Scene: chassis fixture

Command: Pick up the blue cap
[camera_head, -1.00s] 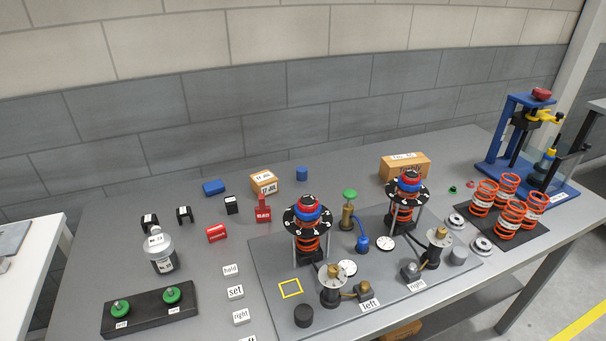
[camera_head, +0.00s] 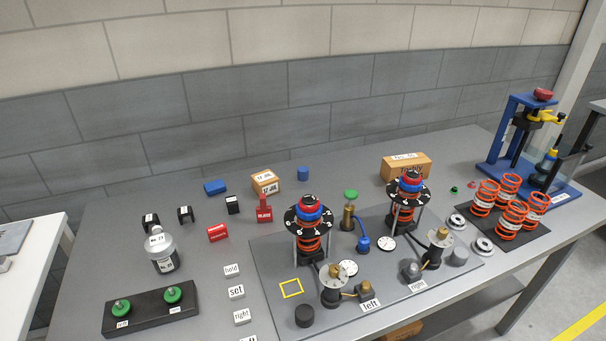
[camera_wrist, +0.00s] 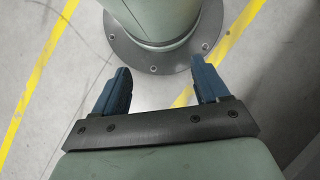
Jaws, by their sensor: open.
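Several blue things are in the head view, and I cannot tell for certain which is the blue cap. A small upright blue cylinder (camera_head: 303,173) stands at the back of the table, right of a labelled cardboard box. A small blue fitting (camera_head: 363,243) with a blue hose sits on the grey plate between the two spring assemblies. My gripper (camera_wrist: 160,66) shows only in the wrist view. Its two blue fingers are apart with nothing between them, above the floor and away from the table.
A blue block (camera_head: 215,187) lies left of the cardboard box (camera_head: 265,182). The left spring assembly (camera_head: 309,222) and right spring assembly (camera_head: 407,200) stand tall on the plate (camera_head: 269,262). A blue press frame (camera_head: 506,145) stands at the right. Floor (camera_wrist: 40,100) lies below my gripper.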

